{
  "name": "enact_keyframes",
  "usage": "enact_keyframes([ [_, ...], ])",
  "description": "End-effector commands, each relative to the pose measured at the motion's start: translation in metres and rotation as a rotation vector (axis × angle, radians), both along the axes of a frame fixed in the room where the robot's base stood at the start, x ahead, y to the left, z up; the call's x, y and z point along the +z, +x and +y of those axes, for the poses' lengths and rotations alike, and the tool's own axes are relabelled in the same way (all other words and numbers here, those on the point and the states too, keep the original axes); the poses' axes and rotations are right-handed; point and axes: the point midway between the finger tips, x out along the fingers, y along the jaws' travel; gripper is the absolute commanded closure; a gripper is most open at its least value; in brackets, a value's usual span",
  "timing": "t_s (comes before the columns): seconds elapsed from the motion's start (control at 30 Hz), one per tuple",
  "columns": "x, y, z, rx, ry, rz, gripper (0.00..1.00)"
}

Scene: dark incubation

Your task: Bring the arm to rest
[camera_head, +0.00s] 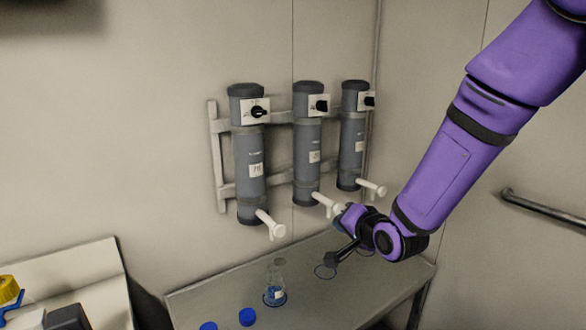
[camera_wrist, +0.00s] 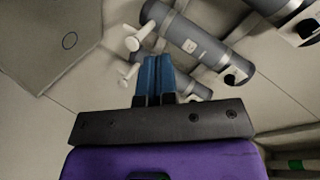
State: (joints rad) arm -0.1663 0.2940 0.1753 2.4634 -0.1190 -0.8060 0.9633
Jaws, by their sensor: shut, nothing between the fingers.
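My purple arm reaches in from the upper right in the head view, bent at a joint above the right part of the grey table (camera_head: 215,300). My gripper (camera_wrist: 155,62) shows in the wrist view with its blue fingers together and nothing between them. In the head view my wrist hides most of the fingers. The gripper is near the white spouts of the wall cylinders, and I cannot tell whether it touches one.
Grey cylinders with black knobs hang on a wall rack: left (camera_head: 249,155), middle (camera_head: 307,145) and right (camera_head: 351,135). A flask with blue liquid (camera_head: 275,292) and blue caps (camera_head: 247,317) are on the table. A rail (camera_head: 545,207) runs along the right wall.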

Motion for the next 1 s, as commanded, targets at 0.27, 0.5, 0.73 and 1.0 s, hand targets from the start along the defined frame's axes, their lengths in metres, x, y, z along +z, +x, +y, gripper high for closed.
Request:
enact_keyframes([
  [0.27, 0.058, -0.029, -0.057, -0.016, -0.293, 0.059, 1.00],
  [0.5, 0.099, -0.076, -0.104, -0.003, -0.504, 0.152, 1.00],
  [0.73, 0.130, -0.139, -0.142, 0.041, -0.660, 0.262, 1.00],
  [1.0, 0.156, -0.227, -0.174, 0.142, -0.786, 0.394, 1.00],
])
